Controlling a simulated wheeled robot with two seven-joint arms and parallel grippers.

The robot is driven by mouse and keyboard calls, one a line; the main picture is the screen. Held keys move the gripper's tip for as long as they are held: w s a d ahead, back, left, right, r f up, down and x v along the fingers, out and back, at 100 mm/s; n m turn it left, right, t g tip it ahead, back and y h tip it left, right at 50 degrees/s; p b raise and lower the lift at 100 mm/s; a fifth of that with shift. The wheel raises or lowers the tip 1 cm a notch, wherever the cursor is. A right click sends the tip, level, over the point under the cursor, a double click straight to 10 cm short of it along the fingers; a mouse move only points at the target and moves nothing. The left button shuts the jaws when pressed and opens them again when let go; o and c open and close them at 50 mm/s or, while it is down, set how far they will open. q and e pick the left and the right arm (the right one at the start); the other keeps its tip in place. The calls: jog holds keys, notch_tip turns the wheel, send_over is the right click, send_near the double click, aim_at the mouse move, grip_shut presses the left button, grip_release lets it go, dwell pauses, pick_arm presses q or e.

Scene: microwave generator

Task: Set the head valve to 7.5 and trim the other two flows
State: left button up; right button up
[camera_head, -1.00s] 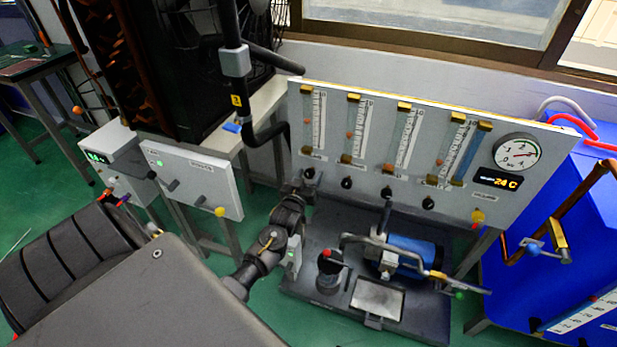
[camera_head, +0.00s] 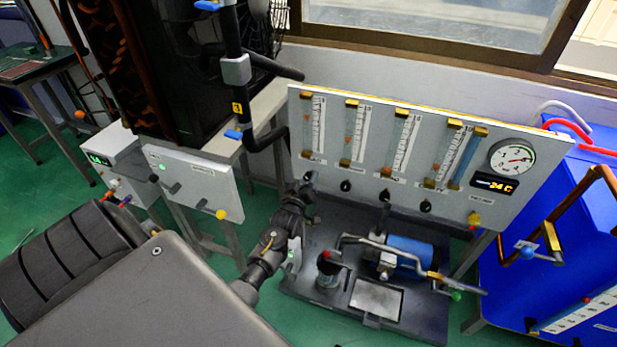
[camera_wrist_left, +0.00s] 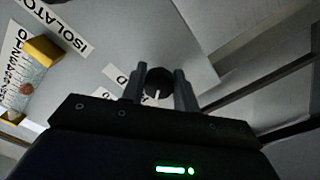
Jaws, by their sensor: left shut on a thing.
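A grey panel (camera_head: 330,172) carries several upright flow tubes with orange floats and a row of black knobs below. The leftmost tube (camera_head: 313,125) has its float (camera_head: 305,127) near mid-height. The second tube (camera_head: 356,135) has its float (camera_head: 348,140) near mid-height too. The third tube's float (camera_head: 389,168) sits low. My left gripper (camera_head: 309,181) is at the leftmost knob. In the left wrist view the gripper (camera_wrist_left: 158,90) is shut on that black knob (camera_wrist_left: 158,80), one finger on each side. Scale numbers are too small to read. My right gripper is not in view.
A round gauge (camera_head: 513,157) and a display reading 24 C (camera_head: 494,184) are on the panel's right. Below stands a blue pump (camera_head: 412,256) with pipes. A black pipe with blue-handled valves (camera_head: 237,75) rises at the panel's left. A blue cabinet (camera_head: 585,230) stands right.

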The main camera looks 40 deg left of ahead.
pick_arm(q)
jog(key=o, duration=1)
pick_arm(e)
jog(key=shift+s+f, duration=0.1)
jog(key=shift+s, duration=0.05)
pick_arm(q)
jog(key=v, duration=1.1)
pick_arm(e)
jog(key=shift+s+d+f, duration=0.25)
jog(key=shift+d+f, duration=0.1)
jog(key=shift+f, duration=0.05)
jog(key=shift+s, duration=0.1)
